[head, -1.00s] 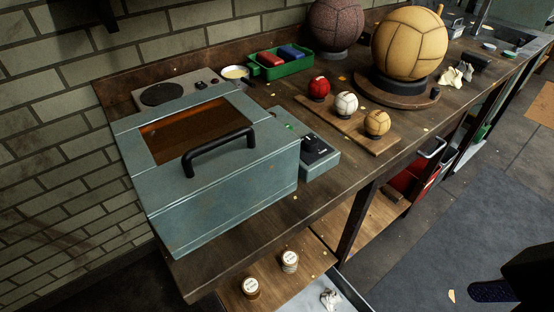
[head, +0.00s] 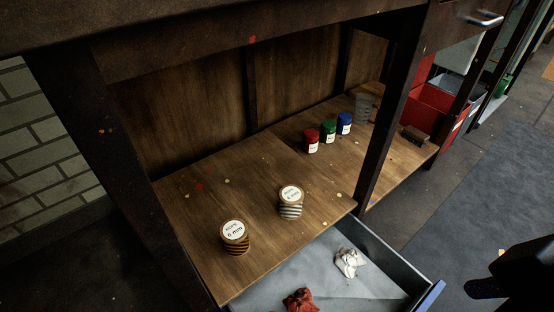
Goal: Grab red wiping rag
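A crumpled red rag (head: 300,300) lies in the open grey drawer (head: 390,264) at the bottom of the head view. The lower frame edge cuts off part of the rag. A crumpled white rag (head: 348,262) lies behind it to the right in the same drawer. A dark part of what looks like my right gripper (head: 487,289) shows at the lower right, outside the drawer and apart from both rags. Its fingers cannot be made out. My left gripper is not in view.
Two labelled rope spools (head: 235,236) (head: 290,202) stand on the wooden shelf (head: 215,200) above the drawer. Red, green and blue jars (head: 329,131) stand farther back. A table leg (head: 391,115) divides the opening. A red bin (head: 435,105) stands at right. Floor beside the drawer is clear.

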